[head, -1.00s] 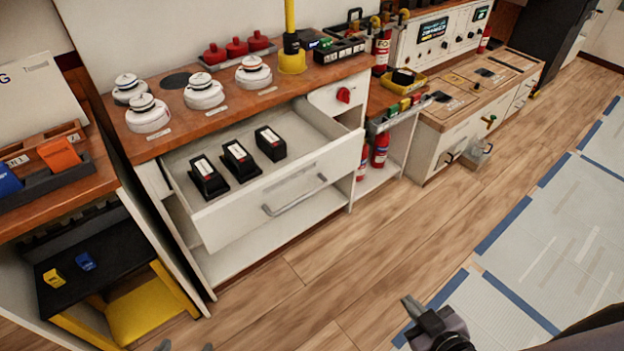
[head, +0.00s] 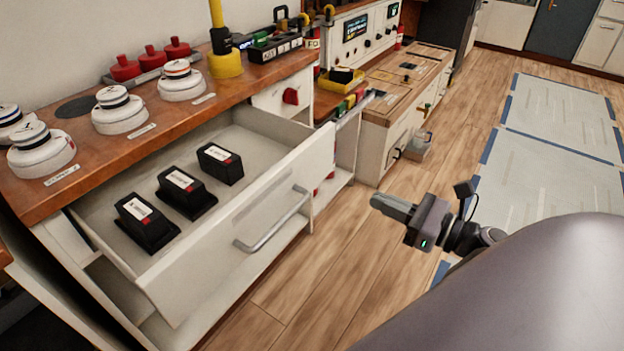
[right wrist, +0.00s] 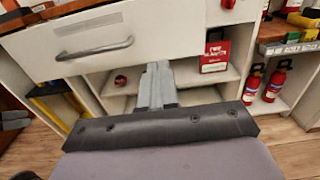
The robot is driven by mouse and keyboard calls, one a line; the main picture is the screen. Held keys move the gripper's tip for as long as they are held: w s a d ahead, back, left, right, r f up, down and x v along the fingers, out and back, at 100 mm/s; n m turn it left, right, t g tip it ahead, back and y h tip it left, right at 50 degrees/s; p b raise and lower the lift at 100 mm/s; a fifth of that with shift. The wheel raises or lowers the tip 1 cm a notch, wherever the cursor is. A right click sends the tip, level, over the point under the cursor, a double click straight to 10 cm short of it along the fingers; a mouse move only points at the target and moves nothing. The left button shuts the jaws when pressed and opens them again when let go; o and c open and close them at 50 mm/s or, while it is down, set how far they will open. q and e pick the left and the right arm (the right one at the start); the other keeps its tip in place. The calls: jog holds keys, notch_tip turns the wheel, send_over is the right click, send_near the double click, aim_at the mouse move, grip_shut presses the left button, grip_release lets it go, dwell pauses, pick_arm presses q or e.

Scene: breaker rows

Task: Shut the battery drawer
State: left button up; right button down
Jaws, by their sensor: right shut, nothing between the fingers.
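The battery drawer (head: 200,275) stands pulled out from the white cabinet in the head view. Several black batteries (head: 181,190) with white labels lie in it. A grey bar handle (head: 275,222) is on its front; the drawer front also shows in the right wrist view (right wrist: 185,30), at the top. My right gripper (head: 376,203) is shut and empty, out in front of the drawer and apart from it, to the right of the handle in the head view. Its shut fingers (right wrist: 156,72) show below the drawer front in the wrist view.
Smoke detectors (head: 119,110) and a yellow post (head: 226,62) stand on the wooden counter above the drawer. A lower bench (head: 400,75) stands beyond. Red extinguishers (right wrist: 275,82) stand on a low shelf. Bare wooden floor lies before the drawer.

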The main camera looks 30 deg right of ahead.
jog(key=p, duration=0.1)
send_near(312, 171)
jog(key=x, duration=0.5)
jog(key=shift+r, duration=0.15)
jog(key=shift+x, duration=0.9)
pick_arm(q)
jog(key=shift+s+d+r, duration=0.1)
jog(key=shift+d+r, duration=0.05)
jog(key=shift+r, duration=0.45)
